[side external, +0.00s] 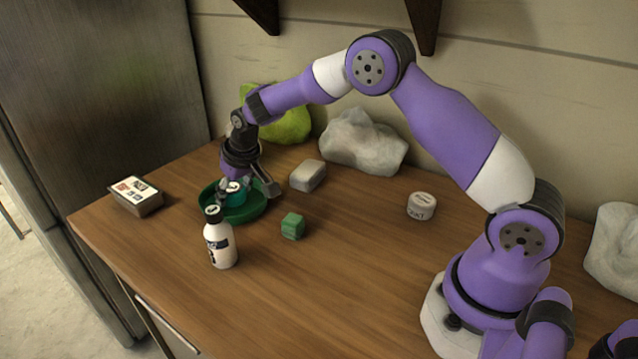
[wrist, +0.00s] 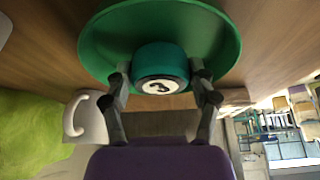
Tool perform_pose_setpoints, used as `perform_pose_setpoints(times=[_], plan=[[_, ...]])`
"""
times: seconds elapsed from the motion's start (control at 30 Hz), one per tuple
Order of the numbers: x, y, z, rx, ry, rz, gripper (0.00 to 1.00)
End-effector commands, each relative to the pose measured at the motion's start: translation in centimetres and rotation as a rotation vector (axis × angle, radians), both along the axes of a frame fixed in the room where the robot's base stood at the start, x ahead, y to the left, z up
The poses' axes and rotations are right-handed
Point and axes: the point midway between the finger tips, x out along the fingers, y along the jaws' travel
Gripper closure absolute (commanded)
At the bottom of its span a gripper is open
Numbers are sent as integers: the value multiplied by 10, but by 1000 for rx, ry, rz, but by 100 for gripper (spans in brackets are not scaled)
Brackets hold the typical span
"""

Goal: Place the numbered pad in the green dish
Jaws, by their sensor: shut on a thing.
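The numbered pad (wrist: 160,61) is a short teal cylinder with a white label bearing a dark mark, perhaps a 2. It also shows in the side view (side external: 239,197), partly hidden by my fingers. My gripper (wrist: 160,84) is shut on its sides, one finger at each side; it points down over the dish in the side view (side external: 238,188). The green dish (wrist: 222,42) is round and shallow with a raised rim; it stands on the wooden table in the side view (side external: 250,212). The pad is within the dish's outline. I cannot tell whether it touches the dish floor.
A white bottle (side external: 221,246) stands close in front of the dish. A green cube (side external: 293,227) and a grey block (side external: 308,175) are to its right, a labelled box (side external: 137,197) to its left. A lime cloth (side external: 291,125) and pale bag (side external: 362,143) lie behind. A round tin (side external: 421,207) sits farther right.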

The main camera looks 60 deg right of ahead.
Motion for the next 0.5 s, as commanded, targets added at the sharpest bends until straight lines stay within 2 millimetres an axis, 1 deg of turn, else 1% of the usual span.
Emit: perform_pose_setpoints(times=[0.03, 0.27, 0.4, 0.43, 0.47, 0.5], plan=[[0, 0, -3, 0, 0, 0, 61], [0, 0, -3, 0, -1, 0, 61], [0, 0, -6, 0, 0, 0, 61], [0, 0, -6, 0, -1, 0, 19], [0, 0, -6, 0, -1, 0, 4], [0, 0, -6, 0, -1, 0, 4]])
